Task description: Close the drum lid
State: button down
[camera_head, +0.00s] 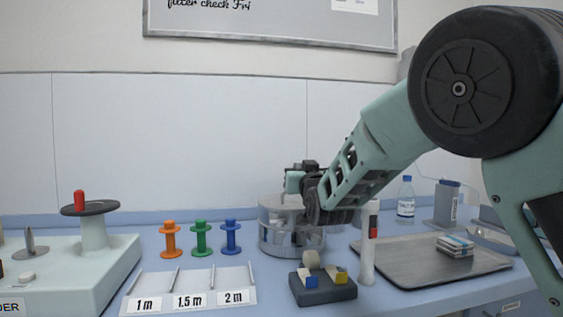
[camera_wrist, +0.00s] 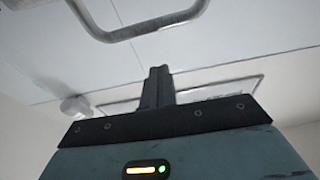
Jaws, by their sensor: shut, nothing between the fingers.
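The drum (camera_head: 266,239) is a round, shiny grey container on the blue counter, left of the middle of my arm's reach. My gripper (camera_head: 293,181) is over the drum in the head view, and my wrist hides part of the drum's top and right side. I cannot tell the lid apart there or see how far it stands open. In the wrist view my gripper (camera_wrist: 157,84) has its two dark fingers together, with nothing between them. A grey curved bar (camera_wrist: 140,28) crosses the top of that view, apart from the fingers; I cannot tell what it belongs to.
A dark block with tape rolls (camera_head: 322,289) and a white post (camera_head: 367,258) stand close in front of the drum. Orange, green and blue spools (camera_head: 201,238) stand to the left. A metal tray (camera_head: 407,273) with packets and a bottle (camera_head: 406,200) are to the right.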

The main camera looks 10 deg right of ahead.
aim_at(302, 205)
jog(key=shift+s+f+t+b, duration=0.2)
jog(key=shift+f+b, duration=0.35)
jog(key=shift+s+f+t+b, duration=0.2)
jog(key=shift+f+b, duration=0.3)
jog(key=shift+b, duration=0.05)
jog(key=s+f+b, duration=0.1)
jog(key=b, duration=0.2)
jog(key=shift+f, duration=0.2)
